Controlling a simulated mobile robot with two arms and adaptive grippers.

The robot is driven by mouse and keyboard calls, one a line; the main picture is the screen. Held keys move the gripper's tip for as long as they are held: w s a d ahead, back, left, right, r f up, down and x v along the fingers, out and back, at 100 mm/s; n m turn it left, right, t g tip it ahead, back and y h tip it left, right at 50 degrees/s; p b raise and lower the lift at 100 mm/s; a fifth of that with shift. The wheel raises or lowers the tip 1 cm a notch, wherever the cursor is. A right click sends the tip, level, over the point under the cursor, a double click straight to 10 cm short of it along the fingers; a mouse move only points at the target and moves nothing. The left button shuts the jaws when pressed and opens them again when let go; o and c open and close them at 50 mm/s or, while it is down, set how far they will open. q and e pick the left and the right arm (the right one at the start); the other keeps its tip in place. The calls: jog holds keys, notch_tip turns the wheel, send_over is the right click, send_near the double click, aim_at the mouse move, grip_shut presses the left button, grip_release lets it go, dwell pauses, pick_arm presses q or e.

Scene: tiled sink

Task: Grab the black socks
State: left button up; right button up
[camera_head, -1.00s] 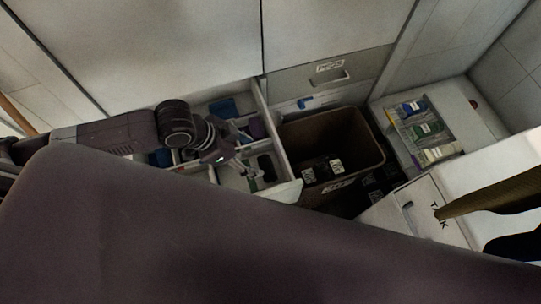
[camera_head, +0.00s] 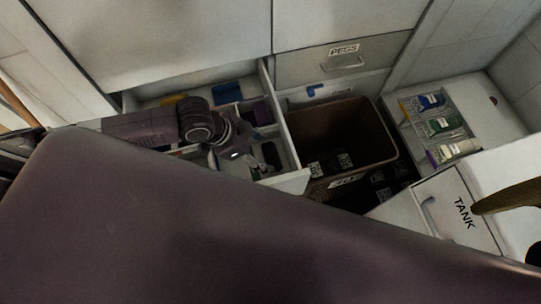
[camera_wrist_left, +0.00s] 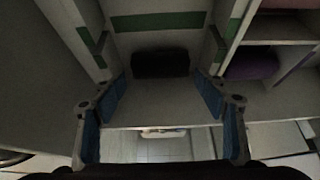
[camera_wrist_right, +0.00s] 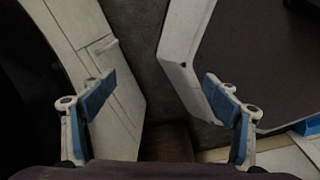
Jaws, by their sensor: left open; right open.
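The black socks (camera_wrist_left: 160,63) lie as a dark bundle in a drawer compartment marked with green strips, in the left wrist view. In the head view they show as a dark patch (camera_head: 271,154) beside my gripper. My left gripper (camera_wrist_left: 160,86) is open above the compartment, its blue-padded fingers to either side of the socks and apart from them. It also shows over the drawer in the head view (camera_head: 260,166). My right gripper (camera_wrist_right: 158,84) is open and empty in the right wrist view; the head view does not show it.
The open drawer (camera_head: 292,181) has dividers and holds blue and purple items (camera_head: 257,112). A brown bin (camera_head: 386,150) stands to its right. Further right are a tray of tubes (camera_head: 437,128) and a white box marked TANK (camera_head: 449,207). A closed PEGS drawer (camera_head: 343,58) is behind.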

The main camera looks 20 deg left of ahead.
aim_at(269, 154)
pick_arm(q)
jog(key=x, duration=0.3)
jog(key=shift+w+d+f, duration=0.4)
jog(key=shift+d+f, duration=0.05)
jog(key=shift+f, duration=0.3)
pick_arm(e)
jog(key=shift+w+r, duration=0.2)
jog(key=shift+w, duration=0.2)
pick_arm(q)
jog(key=shift+c, duration=0.3)
jog(key=c, duration=0.7)
jog(key=shift+c, duration=0.2)
pick_arm(e)
jog(key=shift+s+d, duration=0.1)
pick_arm(q)
jog(key=shift+r, duration=0.1)
